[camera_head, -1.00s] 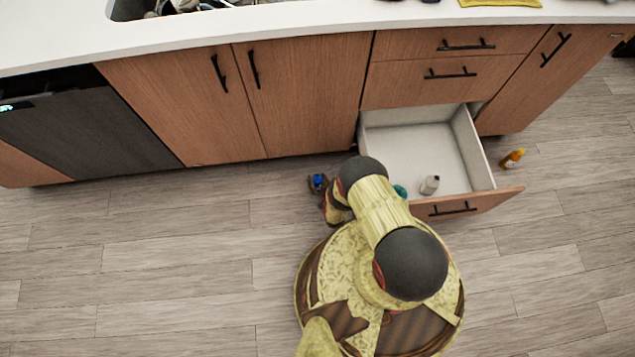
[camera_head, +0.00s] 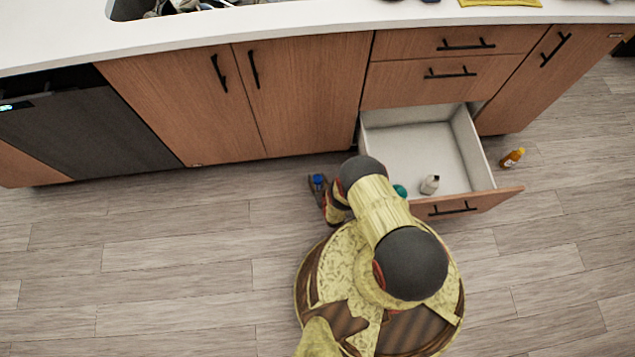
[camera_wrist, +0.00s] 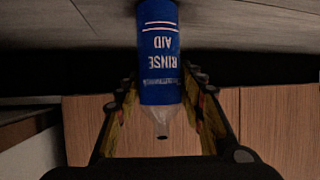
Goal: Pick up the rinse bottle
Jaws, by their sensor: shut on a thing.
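The rinse bottle (camera_wrist: 158,45) is blue with white "RINSE AID" lettering and a clear tapered end, and it shows upside down in the wrist view. My gripper (camera_wrist: 162,95) is shut on it, with one finger on each side near the clear end. In the head view the bottle (camera_head: 318,179) is a small blue spot at my gripper, left of the open drawer. My arm hides most of the gripper there. The wrist view shows the bottle's far end against the floor at the picture's top, cut off by the edge.
An open lower drawer (camera_head: 468,204) holds a white bottle (camera_head: 429,185) and a green item (camera_head: 400,191). A yellow-orange bottle (camera_head: 512,158) stands on the floor right of the drawer. Cabinet doors (camera_head: 190,110) rise behind my gripper. The floor to the left is clear.

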